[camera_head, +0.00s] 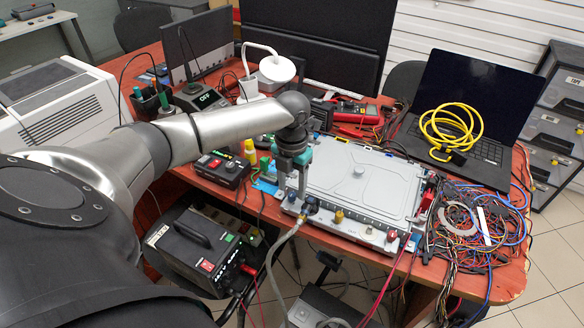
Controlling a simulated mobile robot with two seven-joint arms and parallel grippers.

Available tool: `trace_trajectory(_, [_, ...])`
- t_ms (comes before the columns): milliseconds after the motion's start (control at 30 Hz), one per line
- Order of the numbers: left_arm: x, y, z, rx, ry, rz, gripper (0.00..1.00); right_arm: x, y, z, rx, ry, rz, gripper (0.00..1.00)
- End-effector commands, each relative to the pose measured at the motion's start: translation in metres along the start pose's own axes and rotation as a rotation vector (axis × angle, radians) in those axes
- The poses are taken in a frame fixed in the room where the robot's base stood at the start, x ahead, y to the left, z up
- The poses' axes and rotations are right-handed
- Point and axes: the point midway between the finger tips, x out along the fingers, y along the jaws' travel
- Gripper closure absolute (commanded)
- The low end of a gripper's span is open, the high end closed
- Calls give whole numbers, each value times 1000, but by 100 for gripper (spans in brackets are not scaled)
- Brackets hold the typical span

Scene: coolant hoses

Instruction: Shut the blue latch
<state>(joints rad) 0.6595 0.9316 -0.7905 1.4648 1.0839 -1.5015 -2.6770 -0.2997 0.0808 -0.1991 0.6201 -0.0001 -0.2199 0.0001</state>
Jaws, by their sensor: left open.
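The grey metal case (362,182) lies on the red-brown table, with coloured fittings along its front edge. A dark blue fitting (310,205) sits near its front left corner and seems to carry the blue latch. The latch is too small to tell whether it is up or down. A grey hose (277,252) runs from beside this fitting down past the table edge. My left gripper (291,190) points down, open, just left of and above the blue fitting. Its fingers hide part of the case's left corner. I cannot see a touch. My right gripper does not show.
A yellow fitting (339,215) and a red fitting (392,236) stand along the same edge. A tangle of wires (480,232) and a laptop (470,100) with a yellow cable crowd the right. A black control box (222,168) stands left of the case.

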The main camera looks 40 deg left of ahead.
Motion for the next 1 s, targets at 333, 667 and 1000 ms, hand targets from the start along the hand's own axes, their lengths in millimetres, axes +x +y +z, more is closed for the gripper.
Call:
trace_trajectory(333, [18,0,0,0,0,1,45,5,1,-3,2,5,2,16])
trace_trajectory(667, [18,0,0,-1,0,1,65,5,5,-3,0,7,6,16])
trace_trajectory(1000, [17,0,0,-1,-1,1,100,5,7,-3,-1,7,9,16])
